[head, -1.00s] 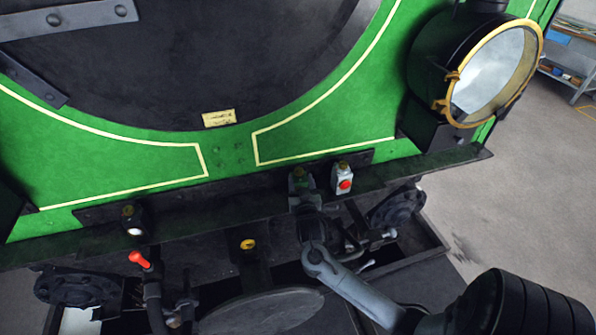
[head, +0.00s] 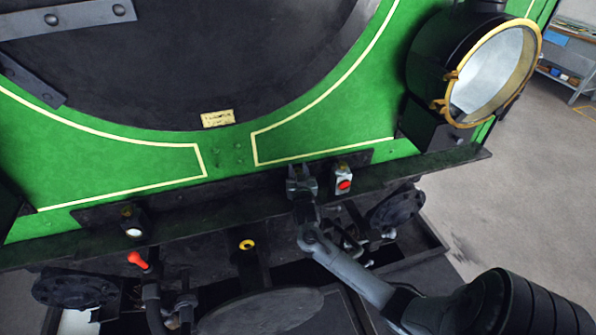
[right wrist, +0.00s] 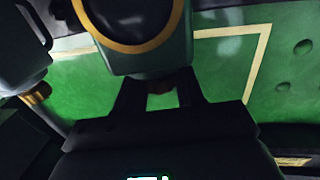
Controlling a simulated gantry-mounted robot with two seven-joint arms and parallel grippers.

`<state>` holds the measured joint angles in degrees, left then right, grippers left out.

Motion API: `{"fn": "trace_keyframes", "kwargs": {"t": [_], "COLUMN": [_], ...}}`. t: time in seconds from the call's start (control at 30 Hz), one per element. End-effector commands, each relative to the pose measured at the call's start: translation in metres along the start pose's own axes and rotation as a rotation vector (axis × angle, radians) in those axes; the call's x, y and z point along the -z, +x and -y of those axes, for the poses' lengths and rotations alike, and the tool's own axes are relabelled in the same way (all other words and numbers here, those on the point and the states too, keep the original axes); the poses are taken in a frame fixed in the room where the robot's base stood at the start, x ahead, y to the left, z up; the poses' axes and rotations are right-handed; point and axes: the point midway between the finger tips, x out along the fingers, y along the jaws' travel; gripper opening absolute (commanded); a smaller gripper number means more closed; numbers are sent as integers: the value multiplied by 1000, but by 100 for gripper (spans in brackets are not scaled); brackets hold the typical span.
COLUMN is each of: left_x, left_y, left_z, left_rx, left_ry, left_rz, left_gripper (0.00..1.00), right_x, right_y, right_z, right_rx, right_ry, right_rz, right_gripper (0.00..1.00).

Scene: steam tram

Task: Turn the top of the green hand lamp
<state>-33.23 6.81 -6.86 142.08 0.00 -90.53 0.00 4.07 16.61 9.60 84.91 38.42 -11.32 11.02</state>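The green hand lamp (right wrist: 152,63) fills the top middle of the right wrist view, with a gold ring around its dark lens. Its narrow top (right wrist: 162,99) points toward my right gripper (right wrist: 160,92), whose two dark fingers stand apart on either side of it. I cannot tell whether they touch it. In the head view my right gripper (head: 301,184) is at the beam in front of the green tram, and it mostly hides the green lamp. My left gripper is not in view.
A white lamp with a red lens (head: 344,180) stands close to the right of my right gripper. A dark lamp (head: 132,226) stands farther left on the beam (head: 220,212). A large brass-rimmed headlamp (head: 490,75) is at upper right. A red handle (head: 138,260) is below left.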

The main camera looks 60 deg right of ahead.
Motion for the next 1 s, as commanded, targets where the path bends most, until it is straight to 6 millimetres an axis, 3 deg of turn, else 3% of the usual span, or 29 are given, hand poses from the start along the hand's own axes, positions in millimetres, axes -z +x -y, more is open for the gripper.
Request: {"fn": "trace_keyframes", "kwargs": {"t": [0.03, 0.17, 0.67, 1.0], "left_x": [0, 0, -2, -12], "left_y": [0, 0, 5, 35], "left_z": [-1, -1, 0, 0], "left_rx": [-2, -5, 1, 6], "left_ry": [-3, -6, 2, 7], "left_rz": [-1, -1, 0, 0], "left_gripper": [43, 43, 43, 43], "right_x": [0, 0, -2, -6], "right_y": [0, 0, 0, 0], "right_z": [0, 0, 2, 4], "right_rx": [0, 0, -154, -452], "right_ry": [0, 0, 7, 7], "right_rz": [0, 0, 3, 3], "right_gripper": [24, 7, 6, 7]}}
